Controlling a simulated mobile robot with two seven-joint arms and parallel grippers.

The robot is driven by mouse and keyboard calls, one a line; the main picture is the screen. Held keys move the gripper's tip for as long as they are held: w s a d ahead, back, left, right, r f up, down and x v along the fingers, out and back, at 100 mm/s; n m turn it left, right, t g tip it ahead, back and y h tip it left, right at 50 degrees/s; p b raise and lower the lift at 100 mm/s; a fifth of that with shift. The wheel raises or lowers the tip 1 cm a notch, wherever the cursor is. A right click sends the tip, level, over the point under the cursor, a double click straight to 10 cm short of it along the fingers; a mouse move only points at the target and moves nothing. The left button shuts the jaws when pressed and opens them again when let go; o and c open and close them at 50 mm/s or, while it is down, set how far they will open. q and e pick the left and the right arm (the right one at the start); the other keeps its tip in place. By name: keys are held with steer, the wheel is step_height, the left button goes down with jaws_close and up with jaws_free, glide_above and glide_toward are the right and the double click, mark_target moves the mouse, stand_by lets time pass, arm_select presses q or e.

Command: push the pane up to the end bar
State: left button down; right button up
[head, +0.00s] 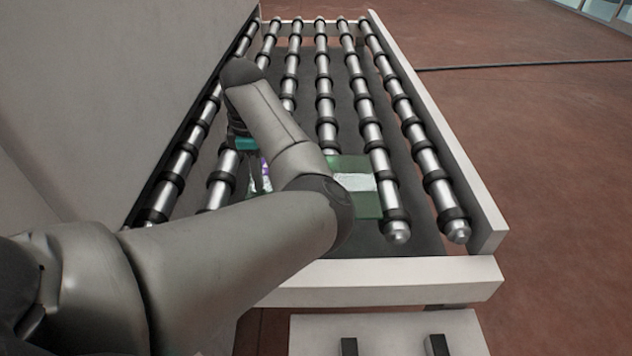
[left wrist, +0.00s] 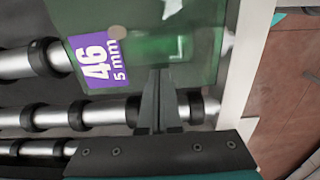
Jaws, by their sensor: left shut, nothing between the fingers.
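The pane (head: 366,200) is a green, see-through sheet lying on the rollers near the close end of the conveyor, partly hidden by my left arm in the head view. In the left wrist view the pane (left wrist: 190,65) carries a purple label reading "46 5 mm". My left gripper (left wrist: 159,76) is shut and empty, its fingertips overlapping the pane's lower edge in that view; I cannot tell if they touch it. The end bar (head: 400,272) is a white beam across the close end. In the left wrist view a narrow gap shows between pane and end bar (left wrist: 246,68).
Several steel rollers (head: 324,85) with black rings run along the conveyor. A white side rail (head: 436,130) bounds it on the right, and a large grey panel (head: 130,80) stands on the left. Reddish floor (head: 540,160) is open to the right.

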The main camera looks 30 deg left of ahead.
arm_select(q)
steer(key=shift+s+a+p, duration=0.1)
steer(key=shift+s+a, duration=0.35)
steer(key=shift+a, duration=0.35)
steer(key=shift+s+a+p, duration=0.15)
steer(key=shift+s+a, duration=0.3)
steer(key=shift+a, duration=0.4)
steer(key=shift+s+a+p, duration=0.1)
steer(key=shift+s+a, duration=0.35)
steer(key=shift+a, duration=0.35)
steer(key=shift+f, duration=0.2)
steer(key=shift+f+b, duration=0.45)
steer(key=shift+f, duration=0.15)
steer(key=shift+w+d, duration=0.1)
steer(key=shift+d, duration=0.05)
